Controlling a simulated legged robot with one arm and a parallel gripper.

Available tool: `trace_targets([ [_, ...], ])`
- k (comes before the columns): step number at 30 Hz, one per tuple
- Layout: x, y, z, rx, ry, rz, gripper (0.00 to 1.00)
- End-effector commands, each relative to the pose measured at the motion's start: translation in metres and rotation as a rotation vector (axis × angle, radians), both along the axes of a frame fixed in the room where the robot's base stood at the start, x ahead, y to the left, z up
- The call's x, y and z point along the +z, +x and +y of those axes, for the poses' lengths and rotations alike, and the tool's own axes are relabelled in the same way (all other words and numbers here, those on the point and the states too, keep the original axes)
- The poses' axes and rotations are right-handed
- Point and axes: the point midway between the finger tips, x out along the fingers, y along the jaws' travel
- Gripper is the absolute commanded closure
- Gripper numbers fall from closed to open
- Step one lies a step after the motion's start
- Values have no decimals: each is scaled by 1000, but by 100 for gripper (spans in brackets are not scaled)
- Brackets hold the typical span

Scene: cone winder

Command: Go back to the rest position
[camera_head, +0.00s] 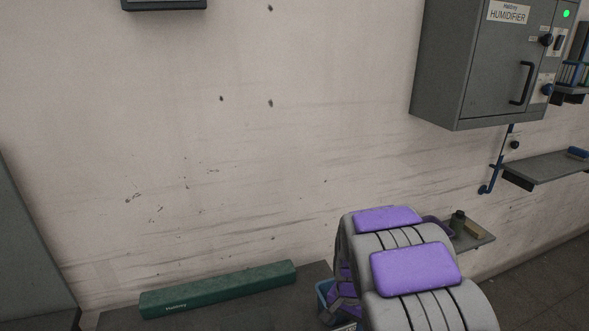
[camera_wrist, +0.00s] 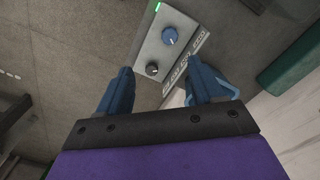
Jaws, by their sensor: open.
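My gripper (camera_wrist: 160,66) shows in the wrist view as two blue fingers spread apart, with nothing between them. Beyond the fingertips is a grey control panel (camera_wrist: 152,52) with a green light, a blue knob (camera_wrist: 170,35) and a dark knob (camera_wrist: 152,69). I cannot tell how far the fingers are from the panel. In the head view my grey and purple arm fills the lower right, and the gripper cannot be made out there.
A grey humidifier cabinet (camera_head: 465,62) hangs on the wall at the upper right. A shelf (camera_head: 550,168) is below it. A long green box (camera_head: 218,290) lies on a dark surface along the wall. A small dark bottle (camera_head: 457,222) stands right of my arm.

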Motion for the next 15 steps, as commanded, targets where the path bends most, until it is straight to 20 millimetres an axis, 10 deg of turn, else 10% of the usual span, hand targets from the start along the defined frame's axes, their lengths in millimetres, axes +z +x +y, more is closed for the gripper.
trace_targets([
  [15,80,-154,-3,279,23,63,33],
])
